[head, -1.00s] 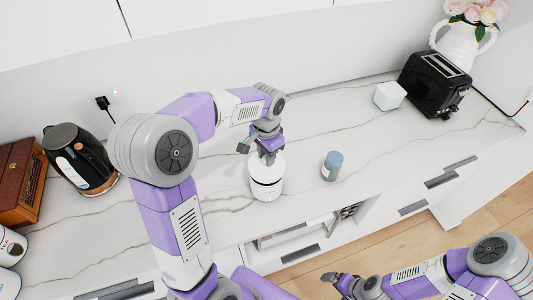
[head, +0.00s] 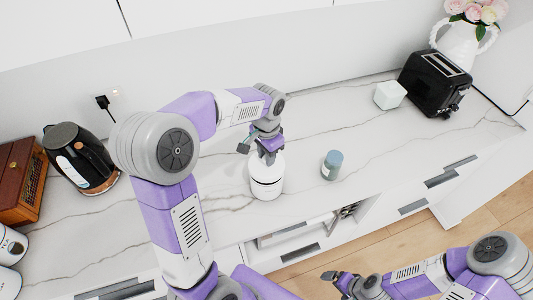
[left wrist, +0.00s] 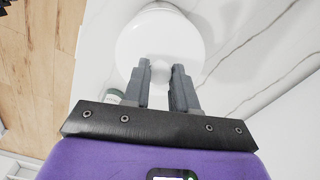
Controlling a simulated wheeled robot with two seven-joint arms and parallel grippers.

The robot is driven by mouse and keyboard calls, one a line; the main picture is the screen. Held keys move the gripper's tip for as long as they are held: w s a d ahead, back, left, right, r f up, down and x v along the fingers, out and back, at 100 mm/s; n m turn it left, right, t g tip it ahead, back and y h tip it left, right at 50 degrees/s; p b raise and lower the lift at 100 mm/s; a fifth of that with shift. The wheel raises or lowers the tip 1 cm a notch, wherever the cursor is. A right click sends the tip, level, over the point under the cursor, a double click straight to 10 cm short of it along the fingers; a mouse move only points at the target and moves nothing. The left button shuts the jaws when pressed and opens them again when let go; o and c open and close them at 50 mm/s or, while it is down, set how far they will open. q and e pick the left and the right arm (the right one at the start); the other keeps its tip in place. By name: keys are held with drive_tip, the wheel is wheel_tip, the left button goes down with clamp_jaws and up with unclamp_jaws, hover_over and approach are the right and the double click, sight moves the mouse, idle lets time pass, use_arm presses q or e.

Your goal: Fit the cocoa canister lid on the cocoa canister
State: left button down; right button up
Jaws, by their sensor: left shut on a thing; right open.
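The cocoa canister (head: 266,186) is white and stands upright on the marble counter, with a dark line around it below the top. The white cocoa canister lid (left wrist: 160,38) is at its top and fills the upper middle of the left wrist view. My left gripper (head: 268,157) is above the canister and shut on the lid's knob; the fingers (left wrist: 160,78) sit on either side of it. Whether the lid is fully seated cannot be told. My right gripper (head: 338,279) is open and empty, low in front of the counter.
A small blue-grey jar (head: 332,165) stands right of the canister. A white cube (head: 390,95), a black toaster (head: 435,82) and a flower vase (head: 459,48) are at the back right. A black kettle (head: 80,160) stands at left. An open drawer (head: 300,232) is below the counter.

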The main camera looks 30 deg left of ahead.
use_arm(q)
drive_tip(key=shift+f, duration=0.15)
drive_tip(key=shift+f, duration=0.3)
drive_tip(key=shift+f+b, duration=0.3)
idle(1.2)
drive_tip(key=shift+c, duration=1.7)
unclamp_jaws()
drive_tip(key=shift+r+p, duration=3.05)
drive_tip(key=shift+r, duration=0.5)
drive_tip(key=shift+f, duration=0.1)
